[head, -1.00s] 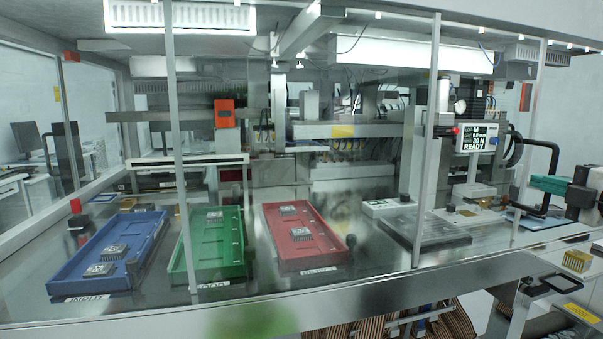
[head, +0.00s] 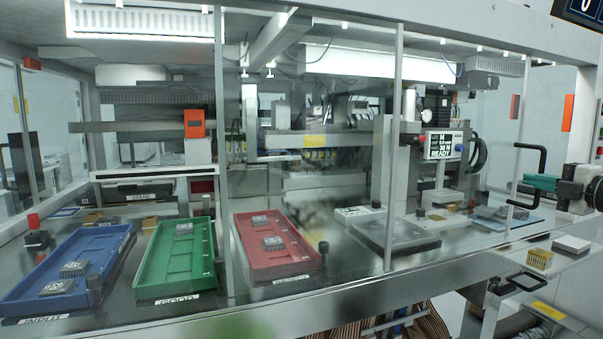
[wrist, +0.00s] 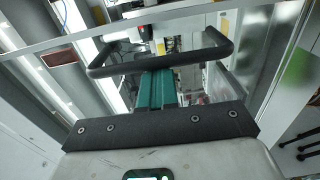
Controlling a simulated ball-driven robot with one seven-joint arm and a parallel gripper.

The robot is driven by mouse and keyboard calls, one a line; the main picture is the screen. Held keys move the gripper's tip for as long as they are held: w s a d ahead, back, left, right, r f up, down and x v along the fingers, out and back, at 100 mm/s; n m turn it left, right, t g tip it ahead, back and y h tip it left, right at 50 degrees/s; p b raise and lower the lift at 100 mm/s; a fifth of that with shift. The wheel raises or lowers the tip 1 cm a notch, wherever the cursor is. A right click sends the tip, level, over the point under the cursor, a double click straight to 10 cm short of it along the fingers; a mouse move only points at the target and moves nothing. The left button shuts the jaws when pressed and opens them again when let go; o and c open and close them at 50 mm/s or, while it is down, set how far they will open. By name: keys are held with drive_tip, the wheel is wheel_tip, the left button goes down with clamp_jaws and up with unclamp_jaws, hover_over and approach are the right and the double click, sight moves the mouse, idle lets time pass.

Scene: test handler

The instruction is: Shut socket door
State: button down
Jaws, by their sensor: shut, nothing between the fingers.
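A black C-shaped handle (head: 541,163) stands out at the right end of the glazed front, beside a slim upright post. I take it to belong to the socket door; its clear pane is hard to make out. My gripper (head: 527,191) has teal fingers at the handle's height, seen within its outline. In the wrist view, the handle's dark bar (wrist: 165,60) crosses just beyond my gripper (wrist: 154,76). The teal fingers are together with nothing held. Their tips lie close to the bar; I cannot tell whether they touch it.
Behind the glass stand a blue tray (head: 68,270), a green tray (head: 176,262) and a red tray (head: 277,244) with chips. A display (head: 443,145) reads READY.

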drive_tip(key=d+p, duration=0.1)
drive_tip(key=d, duration=0.1)
drive_tip(key=w+d, duration=0.1)
drive_tip(key=d, duration=0.1)
drive_tip(key=shift+w+d+p, duration=0.1)
drive_tip(key=shift+p, duration=0.3)
